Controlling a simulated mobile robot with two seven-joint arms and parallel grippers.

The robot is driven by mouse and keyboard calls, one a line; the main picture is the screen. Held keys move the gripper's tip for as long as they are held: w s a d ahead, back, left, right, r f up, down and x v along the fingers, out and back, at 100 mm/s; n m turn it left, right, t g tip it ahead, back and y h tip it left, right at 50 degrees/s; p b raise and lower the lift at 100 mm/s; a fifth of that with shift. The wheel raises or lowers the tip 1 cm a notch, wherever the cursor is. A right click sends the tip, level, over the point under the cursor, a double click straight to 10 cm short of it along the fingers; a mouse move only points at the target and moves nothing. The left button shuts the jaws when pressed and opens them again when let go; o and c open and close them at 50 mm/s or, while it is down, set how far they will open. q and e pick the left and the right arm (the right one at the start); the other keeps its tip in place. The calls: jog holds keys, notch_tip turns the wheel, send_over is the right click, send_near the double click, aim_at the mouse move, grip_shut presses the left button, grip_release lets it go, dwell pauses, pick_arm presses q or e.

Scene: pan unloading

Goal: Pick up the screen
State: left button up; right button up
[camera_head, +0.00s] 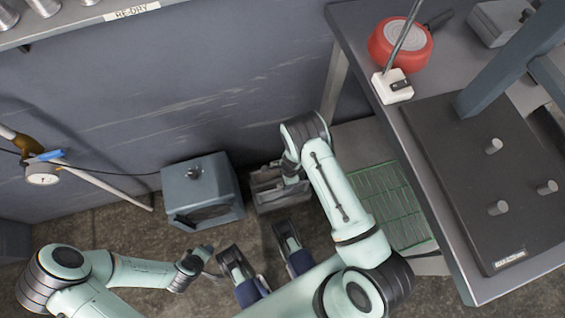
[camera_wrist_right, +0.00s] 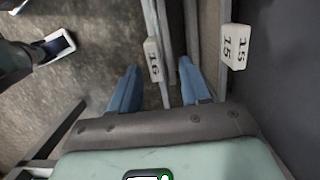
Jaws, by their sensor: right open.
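In the right wrist view, a pale tag marked 16 (camera_wrist_right: 153,60) sits on a thin grey upright frame (camera_wrist_right: 164,25), which appears to be a screen. My right gripper (camera_wrist_right: 158,88) is open, its blue fingers on either side of narrow grey edges. Whether they touch is unclear. A second tag, marked 15 (camera_wrist_right: 235,46), is to the right, outside the fingers. In the head view my right gripper (camera_head: 291,176) is over a grey slotted holder (camera_head: 268,198), its fingertips mostly hidden. My left gripper (camera_head: 197,262) is low at the left, its jaws too small to read.
A grey box (camera_head: 203,190) stands beside the holder. A green grid panel (camera_head: 385,205) lies at the right, beside the dark table (camera_head: 355,45). A red round object (camera_head: 385,57) is on that table. A gauge (camera_head: 42,174) is at the left wall.

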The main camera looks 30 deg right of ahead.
jog(key=shift+a+f, duration=0.1)
jog(key=shift+f, duration=0.5)
jog(key=shift+s+a+f+b, duration=0.1)
jog(key=shift+a+f+b, duration=0.15)
jog(key=shift+f, duration=0.35)
jog(key=shift+s+a+f+b, duration=0.1)
jog(key=shift+f+b, duration=0.1)
jog(key=shift+f, duration=0.35)
jog(key=shift+a+f+b, duration=0.25)
jog(key=shift+f+b, duration=0.15)
jog(key=shift+f, duration=0.9)
pick_arm(q)
jog(key=f, duration=0.2)
jog(key=s+a, duration=0.1)
jog(key=shift+f+g, duration=0.3)
jog(key=shift+f, duration=0.1)
pick_arm(e)
grip_shut()
